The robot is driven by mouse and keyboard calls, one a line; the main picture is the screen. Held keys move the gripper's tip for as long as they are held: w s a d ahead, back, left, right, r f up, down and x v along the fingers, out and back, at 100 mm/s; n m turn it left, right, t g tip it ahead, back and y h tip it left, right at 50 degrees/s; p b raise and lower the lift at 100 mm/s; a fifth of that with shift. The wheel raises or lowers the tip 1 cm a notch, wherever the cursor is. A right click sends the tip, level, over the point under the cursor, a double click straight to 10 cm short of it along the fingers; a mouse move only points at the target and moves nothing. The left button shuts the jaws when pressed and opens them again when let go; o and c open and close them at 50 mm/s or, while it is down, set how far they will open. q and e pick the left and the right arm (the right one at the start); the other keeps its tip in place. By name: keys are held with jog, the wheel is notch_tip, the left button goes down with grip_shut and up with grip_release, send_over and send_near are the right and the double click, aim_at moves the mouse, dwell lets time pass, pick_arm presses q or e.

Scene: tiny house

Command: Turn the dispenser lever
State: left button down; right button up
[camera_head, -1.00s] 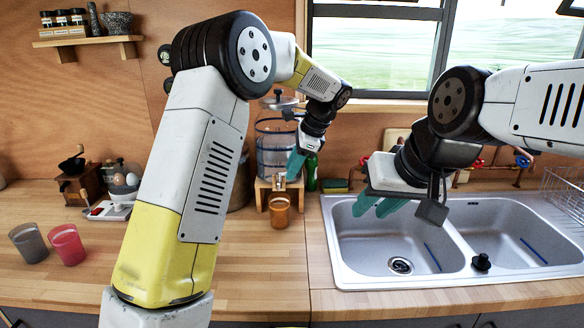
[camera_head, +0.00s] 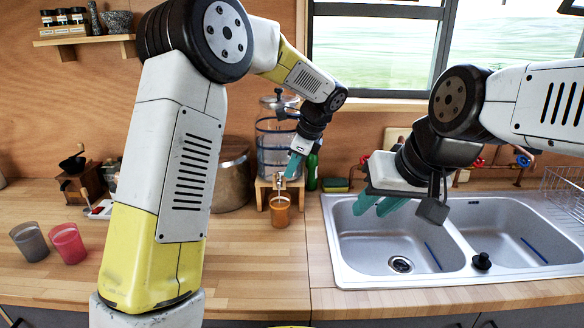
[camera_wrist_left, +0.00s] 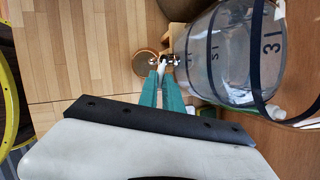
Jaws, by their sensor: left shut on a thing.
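The dispenser (camera_head: 277,150) is a clear glass jar with dark bands and a lid on a wooden stand (camera_head: 262,190), by the back wall. Its metal tap and pale lever (camera_wrist_left: 162,66) show in the left wrist view. An amber cup (camera_head: 280,214) is below the tap, and its rim shows in the left wrist view (camera_wrist_left: 144,63). My left gripper (camera_head: 291,172) is at the front of the dispenser, its teal fingers (camera_wrist_left: 161,76) shut on the lever. The fingers partly hide the lever. My right gripper (camera_head: 372,208) is open and empty above the left sink basin.
A double sink (camera_head: 400,238) is at the right, with red and blue tap handles behind it. A metal pot (camera_head: 232,180) and a green bottle (camera_head: 312,170) flank the dispenser. Grey (camera_head: 29,241) and pink (camera_head: 68,243) cups stand at the left. The counter front is clear.

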pick_arm(q)
jog(key=c, duration=1.5)
grip_release()
jog(key=shift+v, duration=3.9)
